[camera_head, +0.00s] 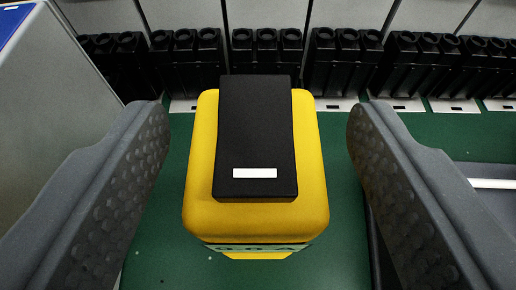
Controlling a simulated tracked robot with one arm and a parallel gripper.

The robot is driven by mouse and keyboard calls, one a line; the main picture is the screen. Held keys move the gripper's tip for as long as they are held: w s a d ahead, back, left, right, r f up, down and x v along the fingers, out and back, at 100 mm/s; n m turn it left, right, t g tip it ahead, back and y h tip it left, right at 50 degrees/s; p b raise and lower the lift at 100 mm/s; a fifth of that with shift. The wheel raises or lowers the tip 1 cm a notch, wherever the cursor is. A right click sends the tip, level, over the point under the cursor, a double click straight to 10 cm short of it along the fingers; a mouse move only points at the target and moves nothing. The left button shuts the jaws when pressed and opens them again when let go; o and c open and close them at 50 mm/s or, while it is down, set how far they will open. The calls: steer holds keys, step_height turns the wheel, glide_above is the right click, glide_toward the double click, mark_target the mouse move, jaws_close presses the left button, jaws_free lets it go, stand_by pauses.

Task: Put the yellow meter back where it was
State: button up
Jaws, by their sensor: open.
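The yellow meter (255,222) stands in the middle of the head camera view, with a black block-like part (256,130) on its upper side that carries a small white label. A greenish display strip with dark characters shows at its lower edge, partly cut by the viewing angle. My gripper (260,150) is open, with one dark grey, dimpled finger on each side of the meter. Clear gaps show between both fingers and the meter, so neither finger touches it. The meter's underside is hidden.
A row of black terminal blocks (266,50) runs across the back in groups of three, in front of pale panels. A green board (340,220) lies beneath. A grey box (60,90) stands at the left. A white rod (492,184) shows at the right, partly behind the finger.

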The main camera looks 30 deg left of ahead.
steer(key=v, duration=0.9)
steer(key=shift+s, duration=0.15)
steer(key=d+r+m+t+h, duration=0.1)
steer(key=d+r+h, duration=0.1)
steer(key=d+r, duration=0.5)
steer(key=w+d+r+m+t+h, duration=0.1)
steer(key=d+r+m+h, duration=0.1)
steer(key=r, duration=0.8)
steer(key=d+r+m+t+h, duration=0.1)
steer(key=d+r+h, duration=0.3)
steer(key=r, duration=0.5)
steer(key=s+r+m, duration=0.1)
steer(key=s+r, duration=0.6)
steer(key=r, duration=0.3)
steer(key=s+r+m+t, duration=0.1)
steer(key=s+r, duration=0.7)
steer(key=r, duration=0.3)
steer(key=shift+d+r+m, duration=0.2)
steer(key=shift+r+m, duration=0.1)
steer(key=shift+m, duration=0.1)
